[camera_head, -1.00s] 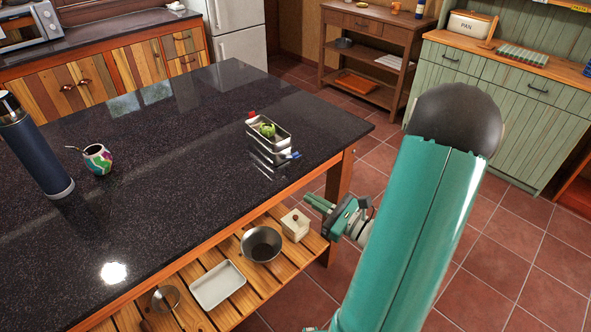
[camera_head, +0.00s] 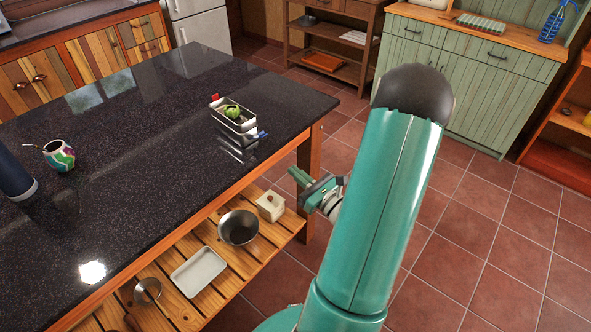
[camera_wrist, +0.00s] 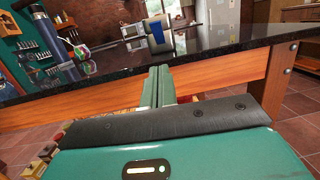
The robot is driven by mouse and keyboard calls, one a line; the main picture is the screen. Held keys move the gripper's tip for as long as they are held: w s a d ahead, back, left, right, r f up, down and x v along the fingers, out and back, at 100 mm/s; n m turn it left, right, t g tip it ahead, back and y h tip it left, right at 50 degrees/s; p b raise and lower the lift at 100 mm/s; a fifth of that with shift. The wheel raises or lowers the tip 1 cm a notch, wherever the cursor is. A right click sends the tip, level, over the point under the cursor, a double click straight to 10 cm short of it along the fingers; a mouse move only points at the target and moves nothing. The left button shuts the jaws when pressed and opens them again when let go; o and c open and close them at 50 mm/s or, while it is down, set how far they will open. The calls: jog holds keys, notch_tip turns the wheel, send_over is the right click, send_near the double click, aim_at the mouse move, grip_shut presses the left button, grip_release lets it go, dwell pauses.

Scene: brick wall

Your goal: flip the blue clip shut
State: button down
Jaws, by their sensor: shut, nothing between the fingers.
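A small clear container (camera_head: 236,128) with a green item (camera_head: 232,111) in it stands on the dark counter near its right edge. The blue clip (camera_head: 262,134) is at the container's right end and sticks outward. It shows larger in the wrist view (camera_wrist: 156,31), above and beyond my fingers. A red clip (camera_head: 214,98) is at the opposite end. My gripper (camera_head: 294,174) is shut and empty, off the counter's right side and apart from the clip. In the wrist view the closed fingers (camera_wrist: 158,72) point toward the counter edge below the clip.
The counter's wooden edge (camera_wrist: 220,75) lies close ahead of my fingers. A colourful cup (camera_head: 60,155) and a dark blue bottle (camera_head: 14,176) stand at the counter's left. A bowl (camera_head: 238,228), tray (camera_head: 199,271) and white box (camera_head: 270,206) sit on the lower shelf. The tiled floor at right is clear.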

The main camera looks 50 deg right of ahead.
jog(key=w+r, duration=0.4)
jog(key=w, duration=0.5)
jog(key=shift+w+d+r, duration=0.15)
jog(key=shift+w+r, duration=0.15)
